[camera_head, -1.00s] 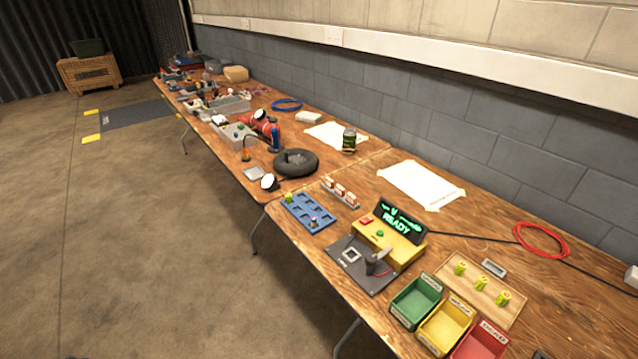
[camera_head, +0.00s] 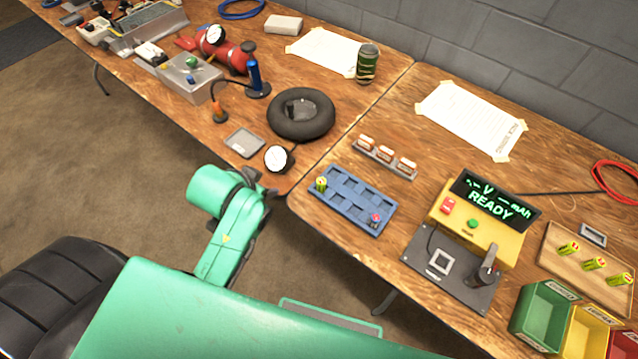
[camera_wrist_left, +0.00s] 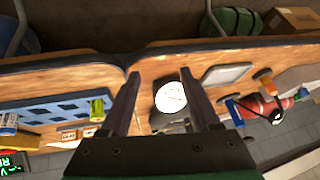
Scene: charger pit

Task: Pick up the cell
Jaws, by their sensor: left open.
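A yellow-green cell (camera_head: 321,184) stands at the left corner of the blue tray (camera_head: 350,210). A small pink-topped piece (camera_head: 375,220) sits at the tray's front right. Several more yellow-green cells (camera_head: 593,263) rest on a wooden board at the right. My left gripper (camera_head: 264,184) is open and empty by the front table edge, left of the tray and apart from it. In the left wrist view, the open fingers (camera_wrist_left: 162,82) frame a white round gauge (camera_wrist_left: 170,98) beyond them. The tray (camera_wrist_left: 45,112) and its cell (camera_wrist_left: 96,108) lie left of the fingers. My right gripper is not seen.
A yellow tester (camera_head: 470,225) reading READY stands right of the tray. A rack of white-orange pieces (camera_head: 384,158) lies behind the tray. The gauge (camera_head: 278,159) and a black tyre (camera_head: 301,114) are near the left gripper. Coloured bins (camera_head: 541,318) stand at the lower right.

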